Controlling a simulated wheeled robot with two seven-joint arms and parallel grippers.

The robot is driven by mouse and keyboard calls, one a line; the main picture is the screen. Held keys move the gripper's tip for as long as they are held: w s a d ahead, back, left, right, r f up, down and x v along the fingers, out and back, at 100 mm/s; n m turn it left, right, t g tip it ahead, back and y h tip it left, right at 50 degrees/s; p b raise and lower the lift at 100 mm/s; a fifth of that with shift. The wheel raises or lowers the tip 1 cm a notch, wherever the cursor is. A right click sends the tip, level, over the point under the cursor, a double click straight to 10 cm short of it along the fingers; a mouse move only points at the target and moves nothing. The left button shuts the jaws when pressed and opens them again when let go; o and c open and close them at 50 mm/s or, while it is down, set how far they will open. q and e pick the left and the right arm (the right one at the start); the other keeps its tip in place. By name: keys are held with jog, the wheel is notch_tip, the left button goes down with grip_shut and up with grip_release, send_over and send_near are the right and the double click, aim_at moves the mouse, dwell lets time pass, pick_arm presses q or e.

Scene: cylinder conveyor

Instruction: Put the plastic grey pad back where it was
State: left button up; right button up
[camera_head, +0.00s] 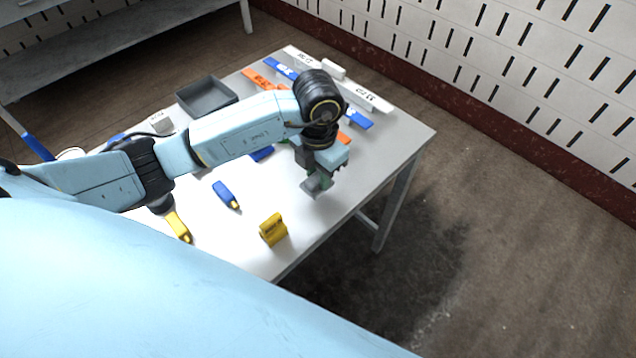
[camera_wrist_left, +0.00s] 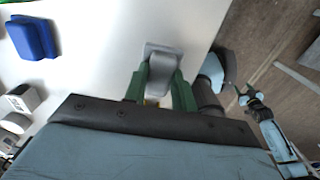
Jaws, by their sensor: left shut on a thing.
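The grey pad (camera_head: 312,187) is held over the front right part of the white table (camera_head: 305,232), near its edge. My left gripper (camera_head: 322,178) is shut on it. In the left wrist view the grey pad (camera_wrist_left: 160,62) sits between the green fingers of my left gripper (camera_wrist_left: 161,88). Its lower part is hidden by the fingers, and I cannot tell whether it touches the table. My right gripper (camera_wrist_left: 247,95) shows small at the right of the left wrist view, apart from the pad; its opening is unclear.
A yellow block (camera_head: 273,230) stands at the front edge, with a blue-and-yellow tool (camera_head: 226,195) behind it. A dark grey tray (camera_head: 207,97) stands at the back left. Blue, orange and white pieces lie at the back, partly behind my arm. The front right tabletop is clear.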

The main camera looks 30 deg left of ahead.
aim_at(318, 176)
pick_arm(q)
jog(key=shift+f, duration=1.95)
jog(key=shift+f, duration=0.1)
jog(key=o, duration=0.9)
jog(key=shift+o, duration=0.2)
notch_tip(318, 176, up, 12)
jog(key=shift+r+p, duration=0.15)
jog(key=shift+p, duration=0.2)
